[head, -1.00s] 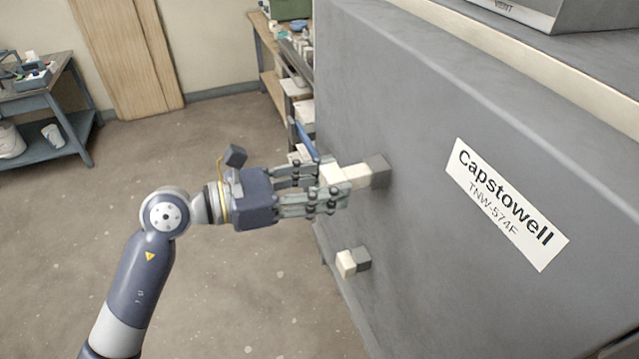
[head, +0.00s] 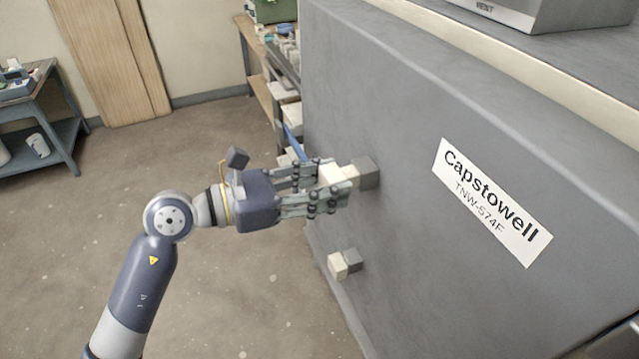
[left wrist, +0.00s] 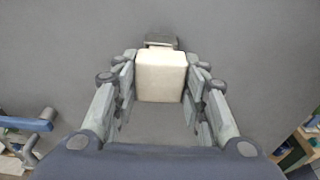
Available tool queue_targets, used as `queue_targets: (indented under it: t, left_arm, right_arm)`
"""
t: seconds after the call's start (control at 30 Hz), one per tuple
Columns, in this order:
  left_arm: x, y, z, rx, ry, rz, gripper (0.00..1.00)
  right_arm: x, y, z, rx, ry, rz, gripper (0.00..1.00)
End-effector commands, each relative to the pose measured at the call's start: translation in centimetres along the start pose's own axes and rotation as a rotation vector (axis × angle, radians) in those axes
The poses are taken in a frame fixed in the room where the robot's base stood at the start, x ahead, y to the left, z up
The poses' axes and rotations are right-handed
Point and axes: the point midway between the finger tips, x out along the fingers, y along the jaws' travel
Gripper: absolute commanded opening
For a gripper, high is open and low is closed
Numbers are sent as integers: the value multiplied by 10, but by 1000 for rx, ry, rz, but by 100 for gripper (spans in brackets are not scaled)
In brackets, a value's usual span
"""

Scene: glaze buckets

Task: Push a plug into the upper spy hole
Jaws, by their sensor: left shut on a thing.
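My left gripper (head: 334,187) is shut on a cream, block-shaped plug (head: 333,174) in front of the kiln's grey side. The plug's narrower front end meets the dark grey square upper spy hole (head: 369,172), which juts from the wall; it looks partly inside. In the left wrist view the plug (left wrist: 160,77) sits between the fingers, roughly in line with the grey spy hole (left wrist: 161,41) behind it. Below, a second cream plug (head: 337,266) sits at the lower grey spy hole (head: 353,258). My right gripper is not in view.
The grey kiln (head: 400,130) fills the right side and bears a white Capstowell label (head: 491,203). A workbench (head: 262,85) with several items stands beyond it. A blue table (head: 45,110) stands at the far left. The floor between is clear.

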Motion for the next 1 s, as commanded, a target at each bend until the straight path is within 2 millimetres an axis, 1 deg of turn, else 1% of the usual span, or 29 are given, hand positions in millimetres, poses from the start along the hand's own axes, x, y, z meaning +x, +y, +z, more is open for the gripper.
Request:
queue_targets:
  t: [0.37, 0.73, 1.0]
  left_arm:
    - [1, 0, 1, 0, -1, 0, 14]
    - [12, 0, 2, 0, -1, 0, 14]
    - [13, 0, 2, 0, -1, 1, 14]
  right_arm:
    - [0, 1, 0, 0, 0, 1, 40]
    - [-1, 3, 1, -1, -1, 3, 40]
    - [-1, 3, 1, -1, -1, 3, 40]
